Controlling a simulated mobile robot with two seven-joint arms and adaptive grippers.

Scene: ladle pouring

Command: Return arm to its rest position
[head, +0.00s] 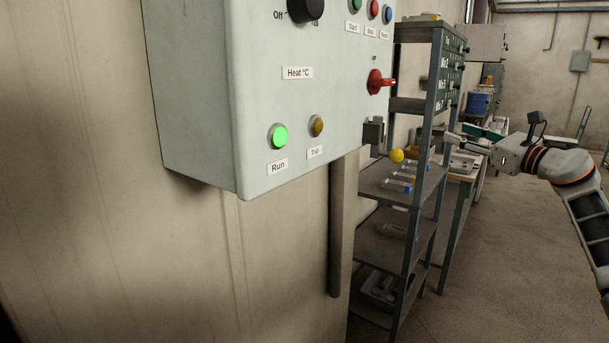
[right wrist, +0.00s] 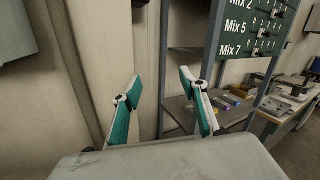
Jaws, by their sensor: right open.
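My right gripper (head: 458,141) is at the right of the head view, held in the air in front of the shelf rack and workbench. In the right wrist view its two fingers (right wrist: 160,102) are spread apart with nothing between them. The fingertips point toward the beige wall and the edge of the shelf rack. My left gripper is not in the head view.
A grey control panel (head: 220,90) with a lit green Run button (head: 279,137) and a red switch (head: 377,82) fills the upper left. A metal shelf rack (head: 437,100) stands beside it. A workbench (head: 467,177) is behind. Floor (head: 520,270) at right is clear.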

